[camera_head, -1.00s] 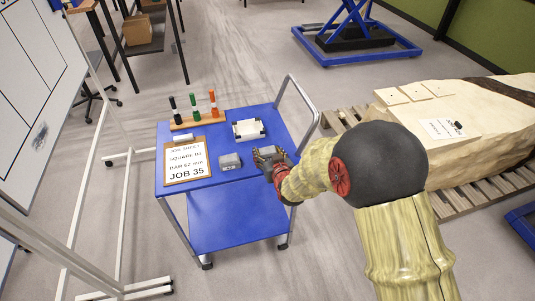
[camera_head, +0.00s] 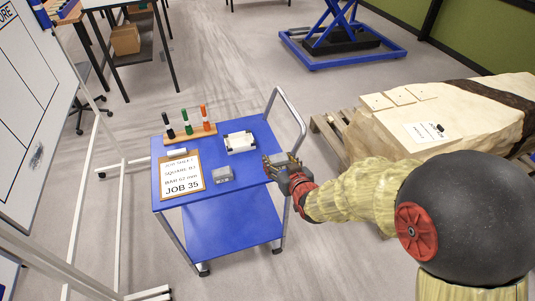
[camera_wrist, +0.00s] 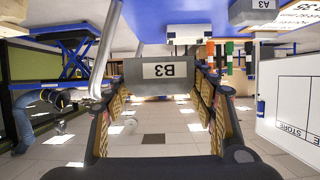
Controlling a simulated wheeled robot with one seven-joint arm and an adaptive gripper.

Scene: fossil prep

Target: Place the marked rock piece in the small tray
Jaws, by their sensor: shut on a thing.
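My gripper (camera_head: 282,165) is shut on a grey block (camera_wrist: 165,76) with a white label reading B3, at the right side of the blue cart in the head view. The fingers (camera_wrist: 165,95) hold the block by its two sides in the upside-down wrist view. A white tray-like item (camera_head: 240,143) rests on the cart top, left of and apart from my gripper. It also shows beyond the block in the wrist view (camera_wrist: 185,34); its inside is hard to make out.
The blue cart (camera_head: 240,200) carries another grey labelled block (camera_head: 222,175), a job sheet clipboard (camera_head: 182,175) naming square B3, and a pen rack (camera_head: 190,133). Its curved handle (camera_head: 291,115) rises beside my gripper. A large pale rock (camera_head: 440,105) lies on a pallet at right.

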